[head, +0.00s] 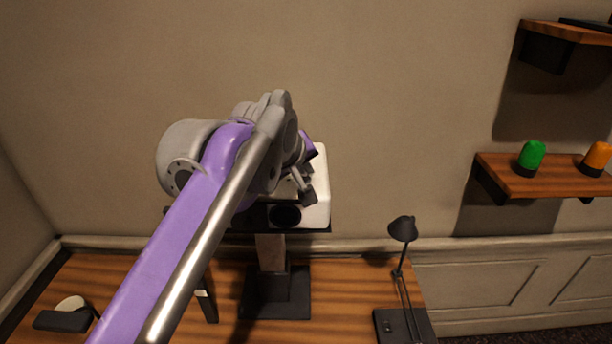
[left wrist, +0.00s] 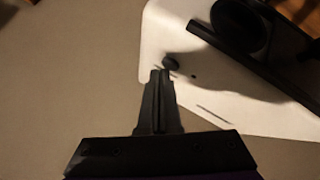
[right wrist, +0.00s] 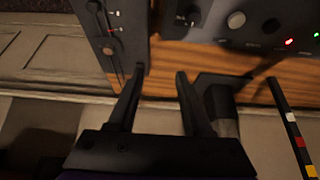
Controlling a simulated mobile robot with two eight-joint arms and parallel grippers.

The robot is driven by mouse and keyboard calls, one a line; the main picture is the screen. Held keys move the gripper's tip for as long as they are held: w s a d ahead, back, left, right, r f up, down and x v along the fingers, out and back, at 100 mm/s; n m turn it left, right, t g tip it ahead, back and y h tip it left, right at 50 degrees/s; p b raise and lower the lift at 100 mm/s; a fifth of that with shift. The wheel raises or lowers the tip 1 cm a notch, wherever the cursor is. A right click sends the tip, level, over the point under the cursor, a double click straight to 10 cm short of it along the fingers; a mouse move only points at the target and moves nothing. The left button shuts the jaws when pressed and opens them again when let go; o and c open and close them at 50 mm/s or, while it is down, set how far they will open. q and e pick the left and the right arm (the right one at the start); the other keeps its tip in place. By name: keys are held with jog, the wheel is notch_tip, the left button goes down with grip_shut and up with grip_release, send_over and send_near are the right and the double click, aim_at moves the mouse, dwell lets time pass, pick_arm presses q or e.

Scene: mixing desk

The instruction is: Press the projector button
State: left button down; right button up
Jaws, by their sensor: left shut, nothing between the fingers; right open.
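The white projector (head: 319,200) sits on a dark stand above the desk, partly hidden behind my left arm in the head view. In the left wrist view its white casing (left wrist: 235,105) carries a small dark round button (left wrist: 171,63). My left gripper (left wrist: 160,72) is shut and empty, its tips right by the button; I cannot tell whether they touch it. In the head view the left gripper (head: 308,195) is over the casing's top. My right gripper (right wrist: 160,72) is open and empty near the desk equipment, and is outside the head view.
The wooden desk (head: 345,290) holds a black lamp (head: 403,229) at the right. A shelf (head: 560,185) with a green light (head: 531,155) and an orange light (head: 596,157) is on the wall.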

aim_at(305, 181)
pick_arm(q)
jog(key=shift+r, duration=0.45)
jog(key=shift+w+f, duration=0.1)
pick_arm(e)
jog(key=shift+w+r, duration=0.3)
jog(key=shift+r, duration=0.15)
pick_arm(q)
jog(key=shift+r+p, duration=0.6)
jog(key=shift+r, duration=0.15)
notch_tip(305, 181, up, 3)
jog(key=shift+r+p, duration=0.1)
jog(key=shift+p, duration=0.9)
jog(key=shift+r, duration=0.7)
pick_arm(e)
jog(key=shift+t, duration=0.4)
jog(key=w+r, duration=0.1)
jog(key=r, duration=0.2)
jog(key=w+r, duration=0.1)
jog(key=r, duration=0.1)
jog(key=shift+w, duration=0.35)
jog(key=shift+s, duration=0.1)
